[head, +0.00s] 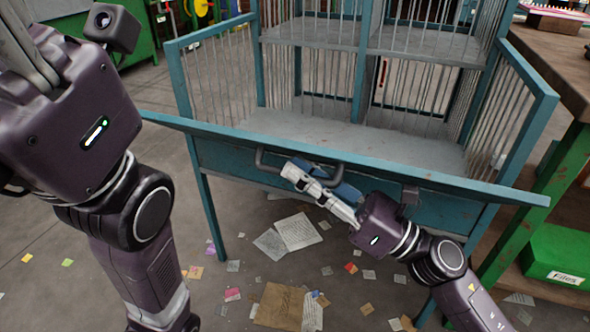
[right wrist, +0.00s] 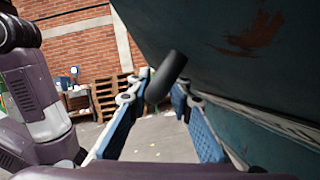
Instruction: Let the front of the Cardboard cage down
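The cage (head: 362,60) is a blue metal frame with thin upright bars and a grey floor and shelf. Its blue front panel (head: 225,155) crosses the near side, its long top edge standing out in front of the side walls. A dark bar handle (head: 270,166) is on the panel's outer face. My right gripper (head: 315,178) is at this handle, its fingers apart. In the right wrist view the dark handle (right wrist: 166,78) shows between the fingertips of the gripper (right wrist: 163,88); I cannot tell whether they touch it.
Papers (head: 298,231) and small coloured scraps litter the floor under and before the cage. A wooden bench (head: 556,72) with green legs stands close on the right, with a green files box (head: 553,250) below. Green furniture (head: 95,40) is at the back left.

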